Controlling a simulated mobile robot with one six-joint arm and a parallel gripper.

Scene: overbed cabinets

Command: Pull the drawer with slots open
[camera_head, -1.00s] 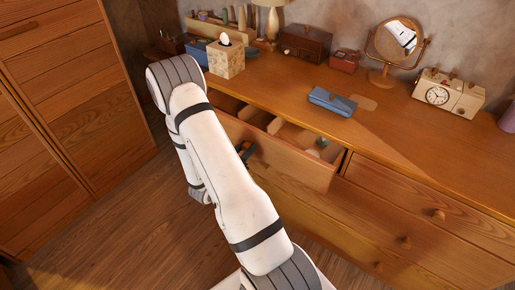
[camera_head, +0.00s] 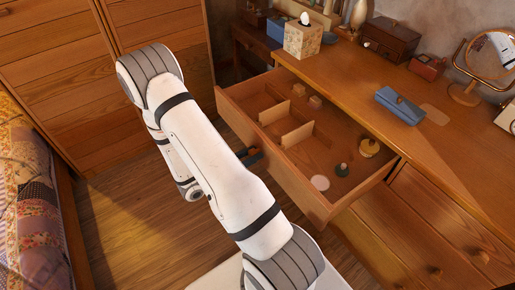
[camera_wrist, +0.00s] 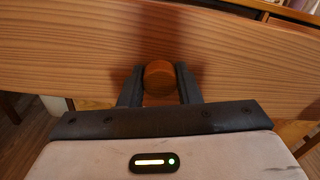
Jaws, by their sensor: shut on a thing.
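The drawer with slots (camera_head: 318,208) stands well out from the wooden dresser in the head view. Its inside shows upright dividers, small blocks, a yellow item, a dark green item and a pale disc. In the wrist view the drawer front (camera_wrist: 230,45) fills the upper part, with a round wooden knob (camera_wrist: 159,78) at its middle. My gripper (camera_wrist: 160,88) is shut on this knob, one finger on each side. In the head view my arm hides most of the gripper (camera_head: 250,157), and only a dark part of it shows by the drawer front.
A blue case (camera_head: 400,105), a tissue box (camera_head: 302,38) and a round mirror (camera_head: 488,58) stand on the dresser top. Closed drawers (camera_head: 425,235) are at right. A bed (camera_head: 35,195) lies at left, with open floor (camera_head: 125,210) between.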

